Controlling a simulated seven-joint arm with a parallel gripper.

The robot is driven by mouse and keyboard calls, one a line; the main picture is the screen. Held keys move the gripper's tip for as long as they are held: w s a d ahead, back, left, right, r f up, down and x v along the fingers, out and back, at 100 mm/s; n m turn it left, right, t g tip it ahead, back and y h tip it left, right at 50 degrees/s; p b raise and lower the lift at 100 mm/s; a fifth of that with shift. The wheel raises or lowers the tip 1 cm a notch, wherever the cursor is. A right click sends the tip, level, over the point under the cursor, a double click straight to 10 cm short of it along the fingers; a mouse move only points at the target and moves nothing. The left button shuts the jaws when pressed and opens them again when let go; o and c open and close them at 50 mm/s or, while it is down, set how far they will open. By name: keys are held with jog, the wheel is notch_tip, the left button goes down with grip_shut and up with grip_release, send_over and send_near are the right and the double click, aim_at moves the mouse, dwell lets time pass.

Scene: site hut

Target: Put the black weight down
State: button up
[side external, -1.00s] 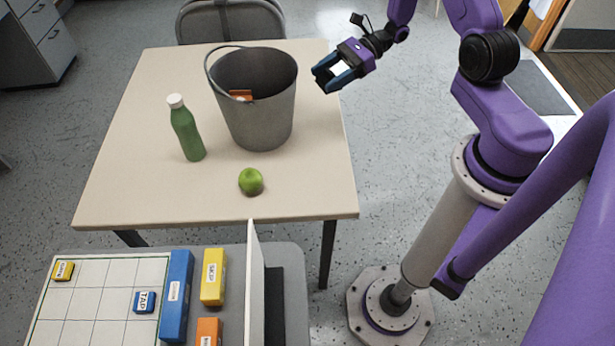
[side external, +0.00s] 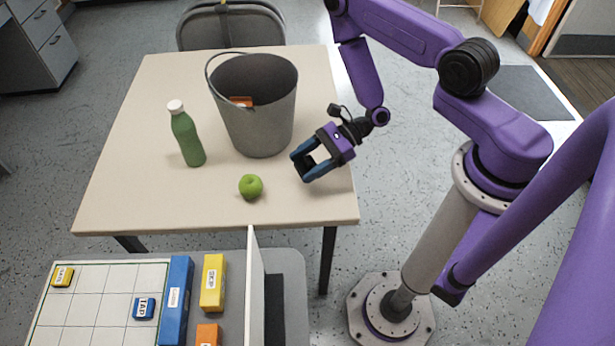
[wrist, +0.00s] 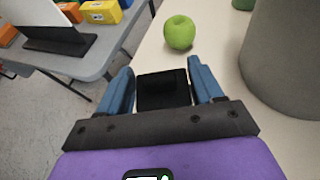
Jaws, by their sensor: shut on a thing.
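My gripper (side external: 299,168) is low over the right side of the beige table (side external: 150,200), near its right edge. In the wrist view, the black weight (wrist: 163,90), a dark block, sits between the two blue fingers of my gripper (wrist: 161,72), which are shut on it. In the side view the weight is hard to make out between the fingers. I cannot tell whether it touches the table.
A green apple (side external: 251,187) lies left of my gripper. A grey bucket (side external: 262,130) with an orange thing (side external: 241,102) inside stands just behind it, and a green bottle (side external: 187,138) farther left. A second table (side external: 290,290) with boxes stands in front.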

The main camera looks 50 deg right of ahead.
jog(key=shift+f, duration=2.6)
jog(key=o, duration=1.4)
jog(key=shift+f, duration=0.15)
